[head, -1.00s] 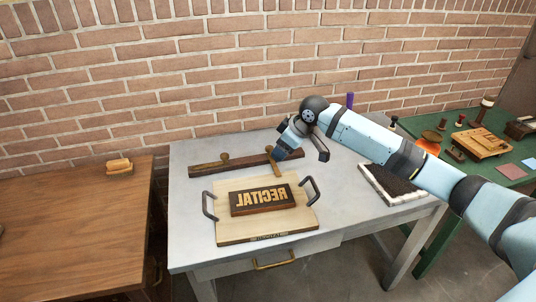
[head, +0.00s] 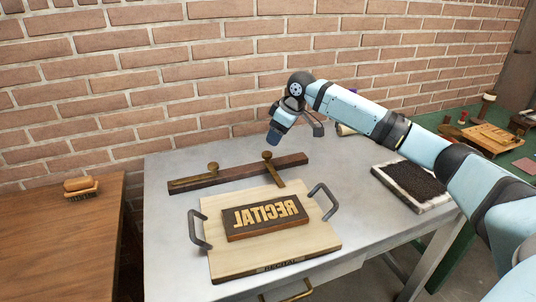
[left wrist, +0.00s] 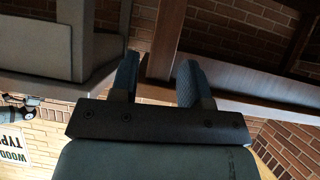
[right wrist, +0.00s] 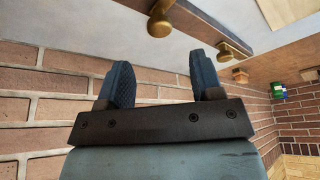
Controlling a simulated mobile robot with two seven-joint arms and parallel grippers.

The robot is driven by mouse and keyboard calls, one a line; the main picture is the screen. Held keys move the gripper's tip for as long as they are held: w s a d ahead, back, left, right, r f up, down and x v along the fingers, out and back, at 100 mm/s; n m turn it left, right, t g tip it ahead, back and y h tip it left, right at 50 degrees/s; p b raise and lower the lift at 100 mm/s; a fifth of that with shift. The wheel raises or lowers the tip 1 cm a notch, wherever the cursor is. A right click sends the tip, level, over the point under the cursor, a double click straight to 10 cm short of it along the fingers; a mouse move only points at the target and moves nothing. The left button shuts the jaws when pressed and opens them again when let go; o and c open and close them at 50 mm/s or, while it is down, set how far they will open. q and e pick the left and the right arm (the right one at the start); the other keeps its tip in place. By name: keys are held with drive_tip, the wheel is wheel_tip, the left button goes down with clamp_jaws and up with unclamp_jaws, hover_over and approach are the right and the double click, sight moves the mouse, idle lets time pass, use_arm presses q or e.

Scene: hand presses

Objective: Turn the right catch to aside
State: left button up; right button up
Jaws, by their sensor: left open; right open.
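A dark wooden rail (head: 235,172) lies behind the pale board (head: 225,262) and carries two brass-knobbed catches. The right catch (head: 267,156) points across the rail toward the board, its tip near the board's back edge. The left catch (head: 213,167) lies along the rail. My right gripper (head: 274,137) is open and empty, above and just behind the right catch, apart from it. The right wrist view shows its fingers (right wrist: 162,82) with the right catch's knob (right wrist: 160,24) beyond them. My left gripper (left wrist: 157,78) is open and empty, away from the table.
The board has two dark handles and bears a RECITAL type block (head: 265,218). A dark inked tray (head: 415,183) sits at the table's right. A brush (head: 80,186) lies on the brown table at left. A brick wall (head: 190,70) stands behind.

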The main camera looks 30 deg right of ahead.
sight(268, 153)
drive_tip(key=b+x, duration=0.1)
drive_tip(key=x, duration=0.7)
drive_tip(key=shift+c, duration=0.3)
clamp_jaws()
